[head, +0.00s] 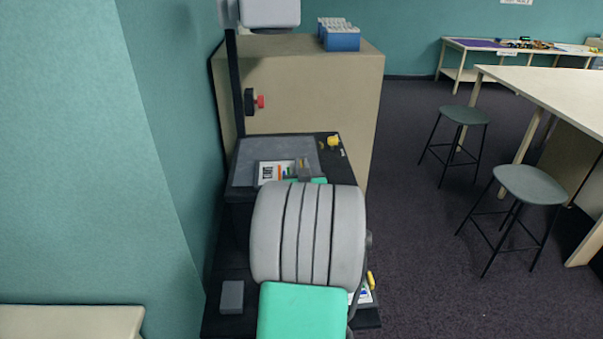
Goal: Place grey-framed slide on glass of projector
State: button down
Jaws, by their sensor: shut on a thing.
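The projector (238,190) stands ahead of me, with a dark body, a grey glass top (246,160), a black post and a pale head (270,12) above. The grey-framed slide (266,173), a light sheet with dark marks and coloured bars, is over the glass toward its front edge. My gripper (304,167) is at the right part of the slide, shut on it. My grey and green arm hides the near part of the projector and most of the gripper. I cannot tell whether the slide touches the glass.
A beige cabinet (318,95) with a blue box (341,40) stands behind the projector. A small grey block (231,296) lies on the dark lower shelf at left. Two stools (466,115) and a pale table (550,88) are at right. Floor between is clear.

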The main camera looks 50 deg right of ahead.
jog(key=shift+f, duration=0.2)
jog(key=shift+f, duration=0.2)
jog(key=c, duration=1.5)
grip_release()
jog(key=shift+r, duration=0.1)
